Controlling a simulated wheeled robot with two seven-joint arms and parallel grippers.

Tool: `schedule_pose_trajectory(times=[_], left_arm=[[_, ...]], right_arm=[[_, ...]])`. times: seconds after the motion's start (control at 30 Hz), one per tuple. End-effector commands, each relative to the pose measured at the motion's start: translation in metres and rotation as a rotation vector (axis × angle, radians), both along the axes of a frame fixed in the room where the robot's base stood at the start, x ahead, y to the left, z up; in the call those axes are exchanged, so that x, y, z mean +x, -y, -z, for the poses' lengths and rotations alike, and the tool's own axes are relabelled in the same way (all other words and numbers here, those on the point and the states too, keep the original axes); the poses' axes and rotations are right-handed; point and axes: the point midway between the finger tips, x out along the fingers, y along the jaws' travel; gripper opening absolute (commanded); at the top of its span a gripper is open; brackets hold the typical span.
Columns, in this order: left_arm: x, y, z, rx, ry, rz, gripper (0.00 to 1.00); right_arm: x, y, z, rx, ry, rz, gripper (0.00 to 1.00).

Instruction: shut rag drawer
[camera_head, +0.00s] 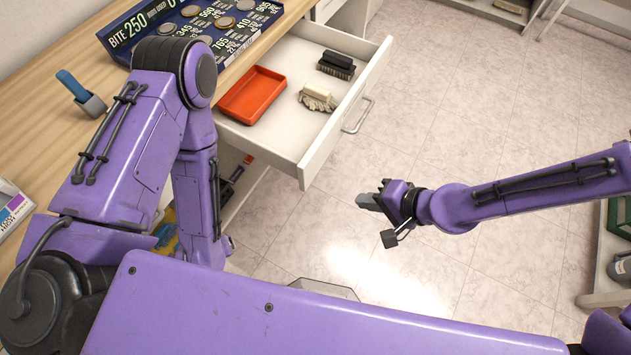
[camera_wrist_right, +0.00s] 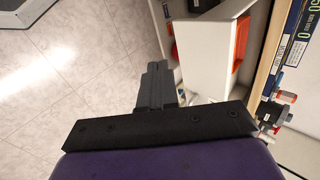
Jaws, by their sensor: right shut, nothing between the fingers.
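The rag drawer (camera_head: 305,151) stands pulled out from under the wooden counter in the head view. It holds a red tray (camera_head: 251,95), a pale rag or glove bundle (camera_head: 318,98) and a dark brush (camera_head: 337,65). Its metal handle (camera_head: 358,115) is on the front panel, which faces right. My right gripper (camera_head: 366,202) is shut and empty, in front of the drawer and apart from it. It also shows in the right wrist view (camera_wrist_right: 156,84), with the drawer beyond it. My left arm hangs down at the left; its gripper is hidden.
A wooden counter (camera_head: 60,130) runs along the left, with a dark blue display board (camera_head: 205,30) on it. A shelf unit (camera_head: 603,265) stands at the right edge. The tiled floor (camera_head: 455,130) right of the drawer is clear.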

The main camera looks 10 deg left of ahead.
Motion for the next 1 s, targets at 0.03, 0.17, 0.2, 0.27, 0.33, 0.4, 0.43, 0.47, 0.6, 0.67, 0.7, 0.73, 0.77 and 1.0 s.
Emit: schedule_pose_trajectory(times=[0.03, 0.17, 0.2, 0.27, 0.33, 0.4, 0.43, 0.47, 0.6, 0.67, 0.7, 0.73, 0.77, 1.0], left_arm=[[0.000, 0.000, 0.004, 0.000, 0.000, 0.000, 0.77], [0.000, 0.000, 0.004, 0.000, 0.000, 0.000, 0.77], [0.000, 0.000, 0.004, 0.000, 0.000, 0.000, 0.77], [0.000, 0.000, 0.004, 0.000, 0.001, -0.001, 0.77], [0.000, 0.000, 0.004, 0.000, 0.001, -0.001, 0.77], [0.000, 0.000, 0.003, 0.000, 0.001, -0.001, 0.77], [0.000, 0.000, 0.003, 0.001, 0.001, 0.000, 0.77], [0.000, 0.000, 0.002, 0.001, 0.001, 0.000, 0.77], [0.000, 0.000, 0.000, 0.001, 0.001, 0.000, 0.77], [0.000, 0.000, -0.006, 0.000, 0.000, 0.000, 0.77], [0.000, 0.000, -0.007, 0.001, 0.001, 0.000, 0.77], [0.000, 0.000, -0.008, 0.001, 0.001, 0.000, 0.77], [0.000, 0.000, -0.009, 0.001, 0.001, 0.000, 0.77], [0.000, 0.000, -0.011, 0.001, 0.001, 0.000, 0.77]], right_arm=[[0.007, -0.008, -0.013, 0.027, 0.028, -0.035, 0.00], [0.011, -0.020, -0.018, 0.038, 0.042, -0.074, 0.00], [0.011, -0.024, -0.013, 0.037, 0.039, -0.075, 0.00], [0.013, -0.033, -0.005, 0.038, 0.037, -0.075, 0.00], [0.017, -0.043, 0.006, 0.035, 0.037, -0.073, 0.00], [0.020, -0.054, 0.016, 0.037, 0.037, -0.074, 0.00], [0.022, -0.058, 0.020, 0.036, 0.038, -0.073, 0.00], [0.023, -0.063, 0.025, 0.036, 0.036, -0.073, 0.00], [0.029, -0.084, 0.045, 0.037, 0.036, -0.071, 0.00], [0.034, -0.094, 0.041, 0.036, 0.040, -0.072, 0.00], [0.035, -0.101, 0.041, 0.037, 0.040, -0.073, 0.00], [0.037, -0.105, 0.041, 0.037, 0.040, -0.071, 0.00], [0.038, -0.108, 0.042, 0.037, 0.039, -0.071, 0.00], [0.043, -0.120, 0.043, 0.037, 0.039, -0.068, 0.00]])
